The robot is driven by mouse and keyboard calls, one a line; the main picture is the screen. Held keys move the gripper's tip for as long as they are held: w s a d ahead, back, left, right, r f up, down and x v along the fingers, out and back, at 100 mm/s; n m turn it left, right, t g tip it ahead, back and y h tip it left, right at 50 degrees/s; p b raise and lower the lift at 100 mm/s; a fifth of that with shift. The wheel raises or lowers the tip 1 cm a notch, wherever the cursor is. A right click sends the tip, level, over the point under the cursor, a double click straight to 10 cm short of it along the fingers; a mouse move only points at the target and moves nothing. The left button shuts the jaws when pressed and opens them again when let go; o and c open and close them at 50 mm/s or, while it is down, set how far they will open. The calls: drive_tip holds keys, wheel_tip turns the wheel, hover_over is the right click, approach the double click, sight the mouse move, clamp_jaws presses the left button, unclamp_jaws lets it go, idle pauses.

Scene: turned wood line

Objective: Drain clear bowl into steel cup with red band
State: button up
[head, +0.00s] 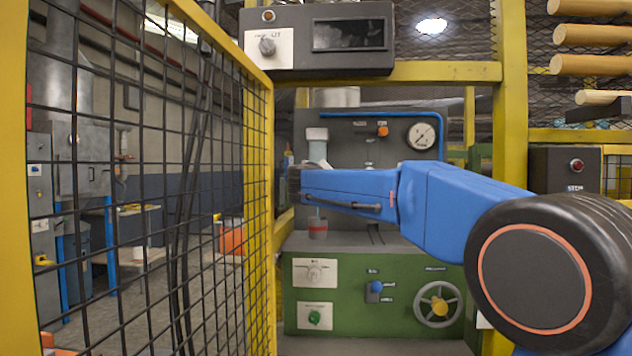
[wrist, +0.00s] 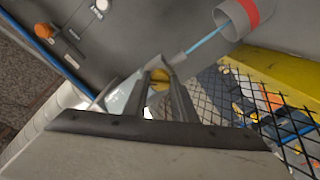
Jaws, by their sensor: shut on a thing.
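The steel cup (head: 317,229) with a red band stands upright on the green machine's grey top, below my gripper (head: 293,182). In the wrist view the cup (wrist: 231,18) is at the upper right, its mouth towards the fingers. My gripper (wrist: 163,95) is shut on the clear bowl (wrist: 122,100), which is pale, see-through and partly hidden by the fingers. The bowl is tilted, and a thin blue stream (wrist: 207,43) runs from its edge to the cup's mouth. The liquid levels cannot be made out.
A yellow-framed mesh fence (head: 190,190) stands close on the left. A back panel with a gauge (head: 422,136) rises behind the arm. A grey control box (head: 318,40) hangs above. The machine's front (head: 372,295) carries knobs and a handwheel.

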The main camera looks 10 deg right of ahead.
drive_tip(key=shift+f, duration=0.1)
drive_tip(key=o, duration=1)
drive_tip(key=shift+o, duration=0.2)
drive_tip(key=v, duration=1.7)
drive_tip(key=shift+s, duration=0.15)
